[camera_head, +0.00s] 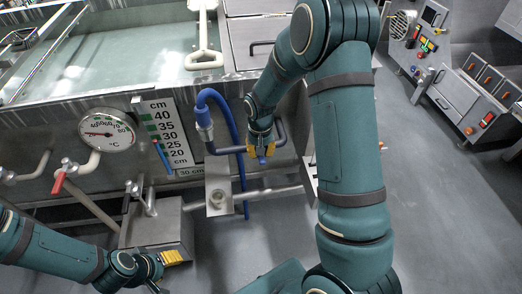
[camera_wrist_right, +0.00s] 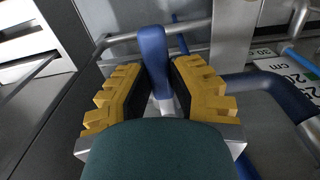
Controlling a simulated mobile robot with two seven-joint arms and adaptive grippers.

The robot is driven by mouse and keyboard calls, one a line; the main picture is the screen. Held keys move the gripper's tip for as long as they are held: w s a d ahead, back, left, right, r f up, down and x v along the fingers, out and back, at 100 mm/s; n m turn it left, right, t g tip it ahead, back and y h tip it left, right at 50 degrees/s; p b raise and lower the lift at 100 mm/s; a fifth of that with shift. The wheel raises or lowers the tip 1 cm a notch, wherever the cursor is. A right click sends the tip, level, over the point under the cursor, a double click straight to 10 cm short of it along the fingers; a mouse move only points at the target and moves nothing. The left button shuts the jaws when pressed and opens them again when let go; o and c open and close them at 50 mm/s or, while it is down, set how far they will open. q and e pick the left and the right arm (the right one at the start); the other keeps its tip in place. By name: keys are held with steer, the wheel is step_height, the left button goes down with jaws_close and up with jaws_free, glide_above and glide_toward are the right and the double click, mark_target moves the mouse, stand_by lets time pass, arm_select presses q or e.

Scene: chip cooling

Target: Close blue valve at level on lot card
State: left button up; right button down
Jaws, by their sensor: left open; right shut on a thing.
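The blue valve handle (camera_head: 262,160) sits on the pipework below the tank's front. My right gripper (camera_head: 261,149) is shut on it; in the right wrist view the blue handle (camera_wrist_right: 153,55) stands between the yellow finger pads. The level gauge (camera_head: 170,130) is a white centimetre scale left of the valve, with a blue column (camera_head: 162,157) along its lower left side. A small card reading 30 cm (camera_head: 190,171) is under the scale. My left gripper (camera_head: 170,258) is open and empty at the lower left, away from the valve.
A round dial thermometer (camera_head: 107,130) is left of the scale. A red-handled valve (camera_head: 58,183) is at far left. A blue hose (camera_head: 228,115) curves down beside the right gripper. The water tank (camera_head: 130,55) is above. The floor (camera_head: 440,200) at right is clear.

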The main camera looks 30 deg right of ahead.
steer(key=shift+f, duration=0.1)
steer(key=c, duration=0.8)
jaws_free()
steer(key=shift+a, duration=0.1)
steer(key=shift+w+r, duration=0.1)
steer(key=shift+r, duration=0.45)
step_height(320, 180, up, 11)
steer(key=shift+r, duration=0.1)
